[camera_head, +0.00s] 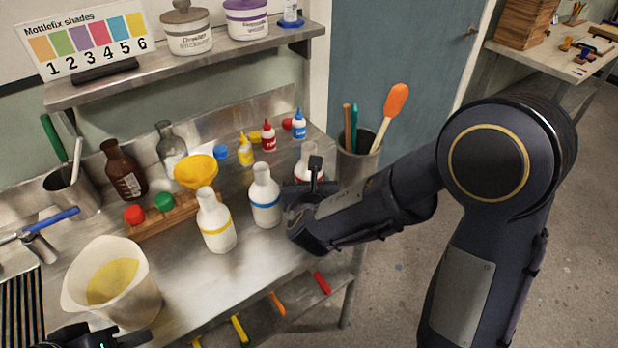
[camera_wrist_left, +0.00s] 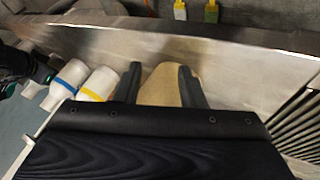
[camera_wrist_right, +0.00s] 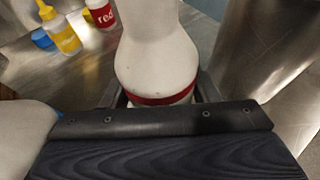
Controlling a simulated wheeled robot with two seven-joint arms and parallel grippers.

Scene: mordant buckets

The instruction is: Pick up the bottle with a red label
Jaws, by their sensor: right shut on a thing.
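The bottle with a red label is white with a red band; it shows in the head view (camera_head: 309,158) at the right end of the bench, partly hidden by my right gripper (camera_head: 308,190). In the right wrist view the bottle (camera_wrist_right: 157,55) stands between the fingers of my right gripper (camera_wrist_right: 157,92), which is shut on it around the red band. I cannot tell whether its base is off the bench. My left gripper (camera_wrist_left: 160,85) is open, its fingers apart, with a beige surface behind them; in the head view it is at the lower left, near the jug.
White bottles with a blue band (camera_head: 264,197) and a yellow band (camera_head: 216,222) stand left of my right gripper. A jug of yellow liquid (camera_head: 140,302) is at the front left. A metal utensil pot (camera_head: 356,166) stands close on the right. Small dropper bottles (camera_head: 268,138) stand behind.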

